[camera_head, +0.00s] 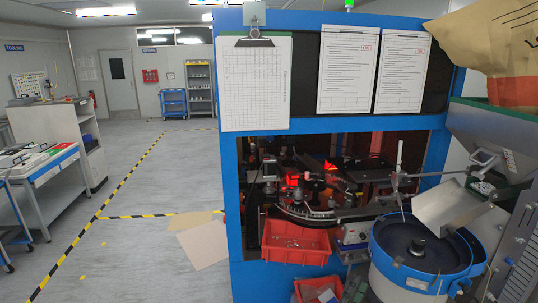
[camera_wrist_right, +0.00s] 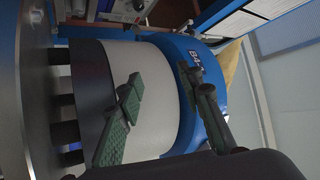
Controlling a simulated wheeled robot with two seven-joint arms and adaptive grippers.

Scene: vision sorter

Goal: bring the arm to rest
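My right gripper (camera_wrist_right: 160,82) shows in the right wrist view. Its two green-padded fingers stand apart, with nothing visible between the pads. Behind them is the white drum with a blue band (camera_wrist_right: 150,62), seen sideways, and no contact with it can be made out. I cannot make out either gripper in the head view, and my left gripper shows in neither view.
The blue-framed sorter (camera_head: 228,190) stands ahead, with a red bin (camera_head: 295,240) at its front. A bowl feeder (camera_head: 415,278) and a metal hopper (camera_head: 490,135) crowd the right. Open floor (camera_head: 150,240) lies left, beside a white workbench (camera_head: 50,172).

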